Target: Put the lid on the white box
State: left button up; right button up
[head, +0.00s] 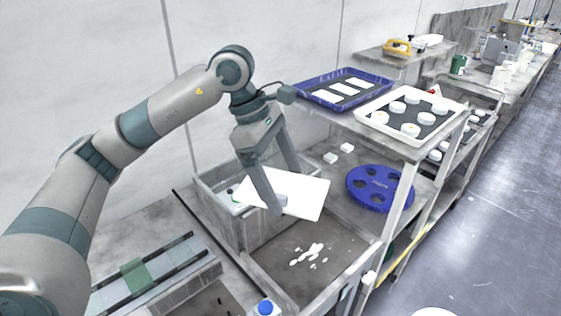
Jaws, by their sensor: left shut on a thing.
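My left gripper (281,190) is shut on a flat white lid (305,197), with a finger on each side of it. The lid is slightly tilted and hangs over the right part of an open, pale grey-white box (238,232). The lid and gripper hide much of the box's opening. A white inner part and a small green thing show at the opening's left. I cannot tell whether the lid touches the rim. My right gripper is not in view.
A grey tray (312,284) with white spills lies in front of the box. A blue disc with holes (380,188) and small white blocks (338,153) are to the right. Above are a blue tray (309,98) and a white tray (457,107) of round pieces.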

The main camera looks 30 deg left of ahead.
pick_arm(q)
jog(key=s+d+f+m+g+y, duration=0.1)
jog(key=s+f+m+g+y, duration=0.1)
jog(key=f+m, duration=0.5)
jog(key=s+d+f+m+g+y+b, duration=0.1)
jog(key=s+f+m, duration=0.4)
jog(key=m, duration=0.7)
jog(key=shift+f+g+y, duration=0.8)
jog(key=shift+f+g, duration=0.1)
jog(key=shift+f, duration=0.3)
jog(key=shift+d, duration=0.1)
